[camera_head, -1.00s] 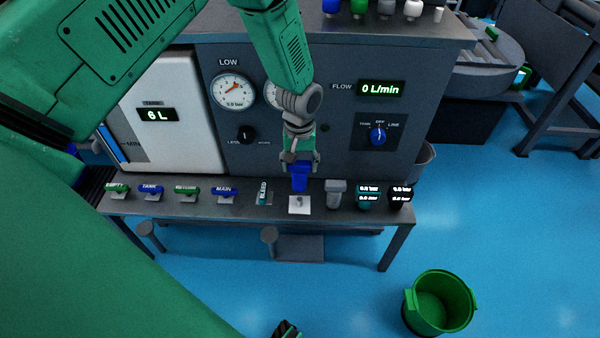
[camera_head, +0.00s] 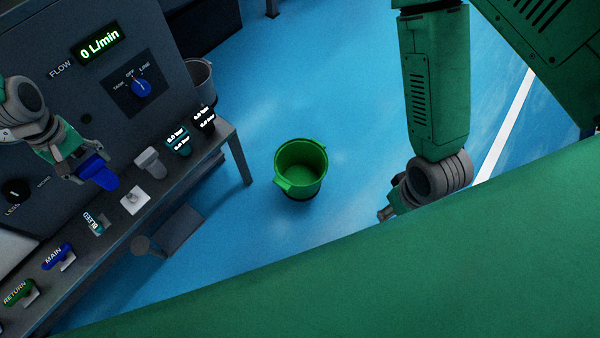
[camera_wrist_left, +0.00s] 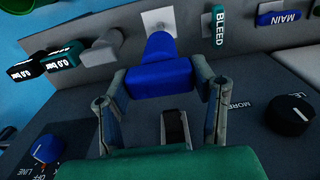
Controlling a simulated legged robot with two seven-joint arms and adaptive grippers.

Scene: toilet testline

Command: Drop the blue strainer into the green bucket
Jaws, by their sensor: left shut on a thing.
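The blue strainer (camera_head: 100,172) is between the fingers of my left gripper (camera_head: 82,167), which is shut on it at the left of the head view. The strainer is just above the bench, near a white square plate (camera_head: 133,199). In the left wrist view the strainer (camera_wrist_left: 160,72) sits between the two fingertips (camera_wrist_left: 163,88), its narrower end towards the white plate. The green bucket (camera_head: 298,187) stands upright on the blue floor, right of the bench. My right gripper (camera_head: 387,213) shows only partly beyond a green part of my body; its fingers are unclear.
The grey bench (camera_head: 150,228) carries a grey fitting (camera_head: 150,162), gauges with lit readings (camera_head: 179,142) and labelled valves such as MAIN (camera_head: 57,256). A grey panel with a blue knob (camera_head: 141,88) rises behind. A grey bin (camera_head: 199,76) stands past the bench. The floor around the bucket is clear.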

